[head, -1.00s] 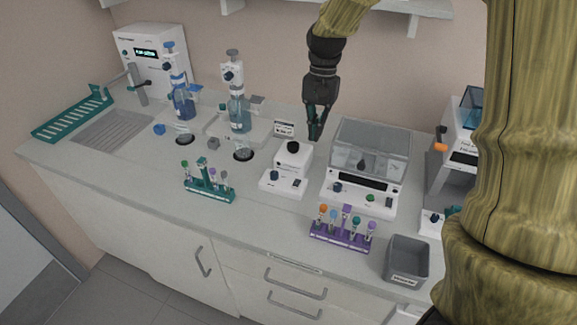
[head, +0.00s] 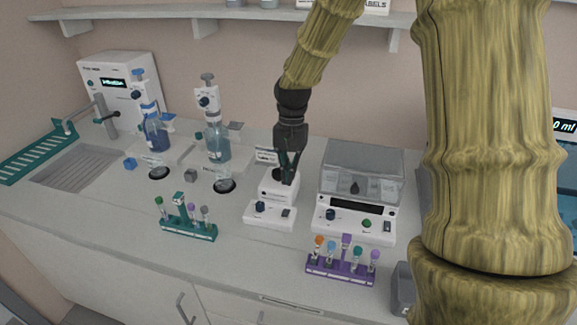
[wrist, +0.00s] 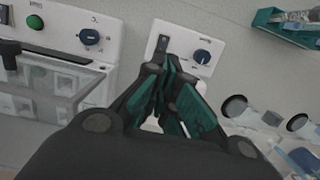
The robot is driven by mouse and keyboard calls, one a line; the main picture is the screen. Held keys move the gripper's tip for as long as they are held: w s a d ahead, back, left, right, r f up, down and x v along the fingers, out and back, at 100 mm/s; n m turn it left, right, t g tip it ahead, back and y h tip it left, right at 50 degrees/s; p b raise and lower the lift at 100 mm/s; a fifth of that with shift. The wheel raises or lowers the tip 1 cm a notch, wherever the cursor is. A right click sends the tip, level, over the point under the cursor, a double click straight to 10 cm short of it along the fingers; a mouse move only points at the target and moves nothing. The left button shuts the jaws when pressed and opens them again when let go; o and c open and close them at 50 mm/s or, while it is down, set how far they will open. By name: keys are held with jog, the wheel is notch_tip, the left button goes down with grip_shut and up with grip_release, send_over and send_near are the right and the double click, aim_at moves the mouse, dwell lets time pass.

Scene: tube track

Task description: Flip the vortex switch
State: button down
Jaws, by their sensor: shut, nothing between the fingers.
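The vortex mixer (head: 258,213) is the small white device in the middle of the counter, with a dark knob (head: 260,206) and a small dark switch (head: 285,213) on its front. In the wrist view the switch (wrist: 162,44) is on the left of its panel and the knob (wrist: 202,57) on the right. My gripper (head: 288,180) is shut and empty, pointing down over the back part of the mixer and hiding its top. In the wrist view my gripper (wrist: 170,66) has its tips near the switch; I cannot tell whether anything touches.
A lidded white machine (head: 352,225) stands close on the right. A purple tube rack (head: 340,268) and a green tube rack (head: 188,228) stand in front. Bottles with dispensers (head: 216,150) are to the left. A shelf (head: 200,17) hangs above. Counter directly before the mixer is clear.

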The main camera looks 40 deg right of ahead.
aim_at(287, 211)
jog(key=f+p, duration=0.1)
jog(key=f, duration=0.5)
jog(key=s+a+f+p, duration=0.1)
jog(key=f, duration=0.2)
jog(key=shift+a+f+p, duration=0.1)
jog(key=shift+f+p, duration=0.25)
jog(key=shift+f, duration=0.05)
jog(key=shift+f, duration=0.1)
